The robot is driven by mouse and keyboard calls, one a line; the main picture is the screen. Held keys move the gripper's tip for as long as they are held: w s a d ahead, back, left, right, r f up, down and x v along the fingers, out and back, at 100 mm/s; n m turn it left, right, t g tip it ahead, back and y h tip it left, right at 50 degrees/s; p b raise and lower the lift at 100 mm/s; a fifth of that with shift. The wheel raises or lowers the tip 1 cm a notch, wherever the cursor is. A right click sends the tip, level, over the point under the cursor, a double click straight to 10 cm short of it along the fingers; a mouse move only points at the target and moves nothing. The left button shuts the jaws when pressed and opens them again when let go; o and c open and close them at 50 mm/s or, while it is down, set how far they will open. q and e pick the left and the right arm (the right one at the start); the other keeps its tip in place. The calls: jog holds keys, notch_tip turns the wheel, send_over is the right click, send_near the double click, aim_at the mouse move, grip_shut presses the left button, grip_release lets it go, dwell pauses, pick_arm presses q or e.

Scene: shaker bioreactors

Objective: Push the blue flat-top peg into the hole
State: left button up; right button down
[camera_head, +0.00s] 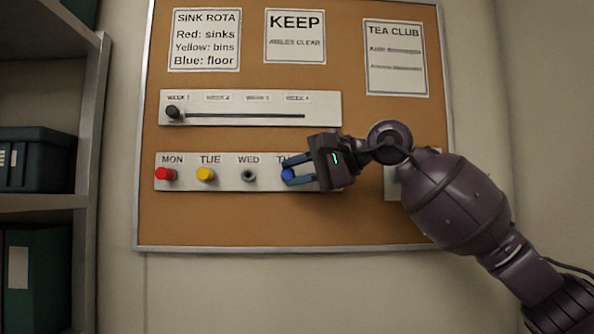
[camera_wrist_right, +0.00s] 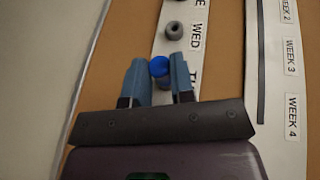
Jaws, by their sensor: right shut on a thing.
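The blue flat-top peg (camera_head: 288,175) is between the fingers of my right gripper (camera_head: 290,174), in front of the lower white strip (camera_head: 222,185) near the THU label. The right gripper is shut on it. In the right wrist view the blue peg (camera_wrist_right: 159,67) shows its round flat top between the two blue-grey fingers (camera_wrist_right: 160,78). An empty grey-rimmed hole (camera_head: 249,175) is under WED, just left of the peg; it also shows in the wrist view (camera_wrist_right: 174,31). How deep the blue peg sits is hidden. My left gripper is not in view.
A red peg (camera_head: 166,174) is under MON and a yellow peg (camera_head: 205,174) under TUE. Above is a WEEK strip (camera_head: 250,108) with a slot and a dark knob (camera_head: 173,112) at its left end. Paper notices hang on the corkboard (camera_head: 230,225). A shelf (camera_head: 45,203) stands at left.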

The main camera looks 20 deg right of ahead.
jog(key=shift+w, duration=0.1)
jog(key=c, duration=0.9)
grip_release()
jog(key=b+v, duration=0.2)
jog(key=v, duration=0.9)
jog(key=shift+f, duration=0.1)
